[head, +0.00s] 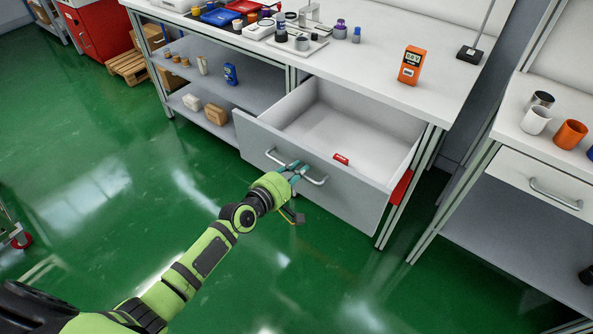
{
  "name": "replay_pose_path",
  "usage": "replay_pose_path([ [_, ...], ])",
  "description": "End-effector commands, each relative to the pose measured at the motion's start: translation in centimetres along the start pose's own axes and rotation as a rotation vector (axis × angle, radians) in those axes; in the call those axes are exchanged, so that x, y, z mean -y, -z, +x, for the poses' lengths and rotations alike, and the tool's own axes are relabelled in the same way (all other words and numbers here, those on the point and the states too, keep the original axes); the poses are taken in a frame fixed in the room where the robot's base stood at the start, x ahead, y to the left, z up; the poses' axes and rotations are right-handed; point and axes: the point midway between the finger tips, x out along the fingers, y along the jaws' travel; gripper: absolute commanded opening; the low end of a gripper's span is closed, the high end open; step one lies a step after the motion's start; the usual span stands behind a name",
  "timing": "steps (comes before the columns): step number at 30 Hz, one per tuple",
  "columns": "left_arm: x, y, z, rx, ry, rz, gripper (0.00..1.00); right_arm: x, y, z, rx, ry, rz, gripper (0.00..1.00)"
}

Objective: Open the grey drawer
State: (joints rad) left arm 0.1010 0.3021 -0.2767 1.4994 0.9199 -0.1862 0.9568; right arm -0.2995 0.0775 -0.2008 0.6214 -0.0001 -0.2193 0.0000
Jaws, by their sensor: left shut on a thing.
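The grey drawer (328,185) under the white workbench is pulled well out, and its inside shows from above. A small red object (341,159) lies on its floor. A silver bar handle (314,181) runs across the drawer front. My left gripper (293,169) is at the middle of the handle and shut on it, with teal fingertips around the bar. The fingers hide that part of the handle. My right gripper is not in view.
The workbench top (372,75) carries an orange meter (410,65) and several small items. A second bench with a closed drawer (535,179) stands at the right. Shelves with boxes are left of the drawer. The green floor (120,190) in front is clear.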

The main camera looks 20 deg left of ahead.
Motion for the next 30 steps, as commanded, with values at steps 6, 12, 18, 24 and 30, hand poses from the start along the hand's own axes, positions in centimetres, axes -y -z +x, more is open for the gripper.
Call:
replay_pose_path([
  [6,0.0,-0.1,0.0,0.0,-0.001,-0.001,0.0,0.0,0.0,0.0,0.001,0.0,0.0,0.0],
  [12,0.0,-0.1,0.0,0.0,-0.001,-0.001,0.44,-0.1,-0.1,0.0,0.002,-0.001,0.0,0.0],
  [18,0.0,0.0,0.0,0.0,-0.001,0.0,0.44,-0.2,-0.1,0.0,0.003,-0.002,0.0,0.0],
  [24,0.1,0.0,-0.4,0.0,0.0,-0.001,0.44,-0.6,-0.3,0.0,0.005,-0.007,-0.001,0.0],
  [30,0.1,0.0,-3.2,-0.001,0.001,0.0,0.44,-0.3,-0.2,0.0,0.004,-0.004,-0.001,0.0],
])
